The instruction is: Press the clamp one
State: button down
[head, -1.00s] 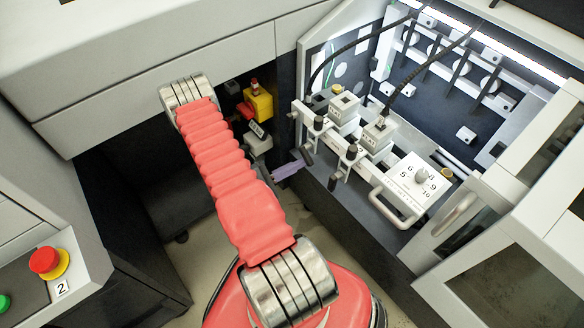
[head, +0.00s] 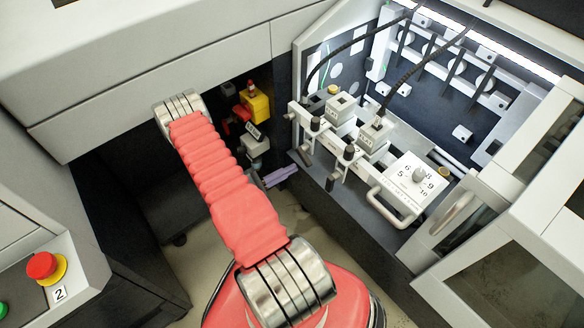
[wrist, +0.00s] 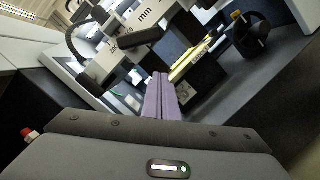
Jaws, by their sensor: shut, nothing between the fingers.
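Two clamp levers with black knobs stand on the white bar of the open machine bay in the head view: a left one (head: 316,124) and a right one (head: 349,153). I cannot tell which is clamp one. My gripper's purple fingers (head: 281,176) are shut and empty, to the left of the bar and apart from both knobs. In the wrist view the shut fingers (wrist: 161,92) point toward the bar. A black handle (wrist: 148,36) lies above the fingertips, and another black handle (wrist: 92,78) lies to their left.
Scale blocks with black cables (head: 373,137) sit behind the bar. A white numbered dial plate (head: 414,180) with a loop handle (head: 390,207) is to the right. A yellow box (head: 255,106) is left of the bay. A yellow pointer (wrist: 192,62) and black knob (wrist: 249,36) show right of my fingers.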

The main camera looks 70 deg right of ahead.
jog(key=v, duration=0.8)
jog(key=shift+s+a+f, duration=0.15)
jog(key=shift+a+f, duration=0.15)
jog(key=shift+a, duration=0.05)
dwell(0.3)
